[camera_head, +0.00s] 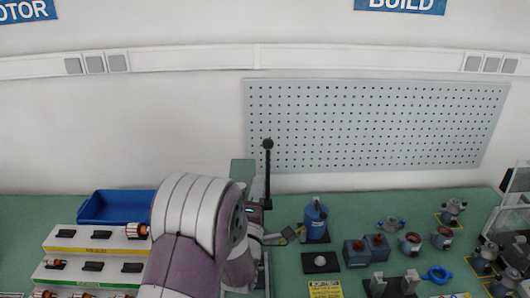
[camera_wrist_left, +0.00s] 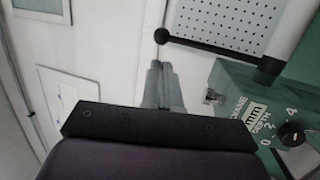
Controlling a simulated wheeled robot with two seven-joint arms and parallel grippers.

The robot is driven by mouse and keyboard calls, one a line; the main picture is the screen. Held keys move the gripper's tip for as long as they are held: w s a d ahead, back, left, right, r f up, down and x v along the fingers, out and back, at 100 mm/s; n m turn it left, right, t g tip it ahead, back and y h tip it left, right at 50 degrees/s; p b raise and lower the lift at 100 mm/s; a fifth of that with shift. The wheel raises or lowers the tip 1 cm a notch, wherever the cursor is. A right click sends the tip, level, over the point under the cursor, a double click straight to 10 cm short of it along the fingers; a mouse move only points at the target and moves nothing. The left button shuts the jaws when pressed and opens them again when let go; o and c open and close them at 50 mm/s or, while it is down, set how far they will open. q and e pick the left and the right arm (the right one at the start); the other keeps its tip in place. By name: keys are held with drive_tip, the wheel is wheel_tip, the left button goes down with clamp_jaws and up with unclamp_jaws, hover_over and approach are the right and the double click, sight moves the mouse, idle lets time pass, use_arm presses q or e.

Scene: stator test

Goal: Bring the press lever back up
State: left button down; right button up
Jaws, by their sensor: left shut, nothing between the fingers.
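The press lever is a thin black rod (camera_head: 267,178) with a round black knob (camera_head: 267,144) at its top end, standing about upright in the head view. In the left wrist view the knob (camera_wrist_left: 162,36) is just beyond my fingertips, and the rod (camera_wrist_left: 215,52) runs right to the green press body (camera_wrist_left: 235,82). My left gripper (camera_wrist_left: 157,68) is shut and empty, pointing towards the knob; I cannot tell whether it touches. In the head view my left arm hides most of the press and the gripper. My right gripper is not in view.
A blue tray (camera_head: 116,206) and a stepped white rack (camera_head: 68,245) are left of my arm. Right are a blue bottle-like part (camera_head: 315,220), blue blocks (camera_head: 356,253) and several motor parts. A pegboard (camera_head: 375,125) hangs behind. The space around the upper lever looks clear.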

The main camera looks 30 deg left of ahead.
sight(265, 148)
use_arm(q)
drive_tip(key=p+x, duration=0.4)
drive_tip(key=x, duration=0.6)
drive_tip(key=shift+a+p, duration=0.1)
drive_tip(key=shift+p, duration=0.25)
drive_tip(key=shift+w+f, duration=0.15)
drive_tip(key=shift+w, duration=0.05)
drive_tip(key=shift+w+a+r+b, duration=0.3)
drive_tip(key=shift+w+a+b, duration=0.3)
drive_tip(key=shift+b, duration=0.6)
drive_tip(key=shift+d, duration=0.1)
